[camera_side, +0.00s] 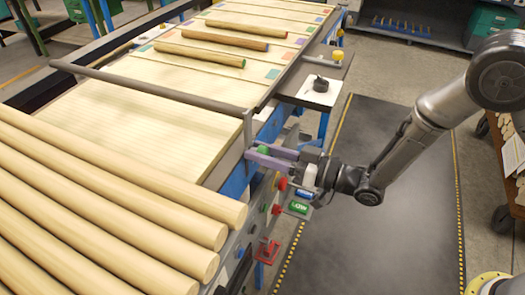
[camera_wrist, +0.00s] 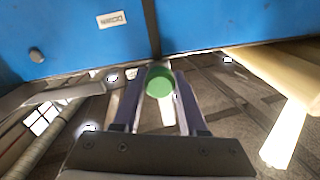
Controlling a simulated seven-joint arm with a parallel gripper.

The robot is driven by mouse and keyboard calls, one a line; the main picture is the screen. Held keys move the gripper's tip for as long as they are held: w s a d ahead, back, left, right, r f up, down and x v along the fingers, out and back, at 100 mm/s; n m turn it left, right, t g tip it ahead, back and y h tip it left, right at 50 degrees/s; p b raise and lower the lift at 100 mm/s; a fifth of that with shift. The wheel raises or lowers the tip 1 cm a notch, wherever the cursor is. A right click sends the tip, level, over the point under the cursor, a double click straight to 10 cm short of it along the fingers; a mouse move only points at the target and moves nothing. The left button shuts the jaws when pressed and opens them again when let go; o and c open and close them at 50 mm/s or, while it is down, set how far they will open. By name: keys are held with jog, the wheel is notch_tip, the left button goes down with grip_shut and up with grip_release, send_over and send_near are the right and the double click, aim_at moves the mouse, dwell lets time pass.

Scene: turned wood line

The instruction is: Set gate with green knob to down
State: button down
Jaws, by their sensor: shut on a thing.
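The green knob (camera_wrist: 159,81) sits between the fingertips of my gripper (camera_wrist: 160,90) in the wrist view, with a finger on each side. In the side view the green knob (camera_side: 262,150) shows at the ends of the purple fingers of my gripper (camera_side: 265,158), beside the blue frame of the table. My gripper is shut on the knob. The gate (camera_side: 165,88) is a dark bar across the table, with an arm running down at its right end towards the knob. The bar lies between the stacked logs and the coloured lanes.
Several thick turned logs (camera_side: 110,190) lie at the lower left. Three thin rods (camera_side: 213,50) lie on the lanes beyond the bar. Buttons and a red bracket (camera_side: 267,250) are on the side panel below my gripper. The dark floor mat (camera_side: 390,200) is clear.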

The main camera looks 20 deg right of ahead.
aim_at(247, 171)
notch_tip(247, 171, down, 8)
jog(key=shift+d+r, duration=0.1)
jog(key=shift+r, duration=0.05)
jog(key=shift+c, duration=2.3)
grip_release()
jog(key=shift+r, duration=0.1)
jog(key=v, duration=1.3)
jog(key=shift+s+d, duration=0.25)
jog(key=shift+s, duration=0.05)
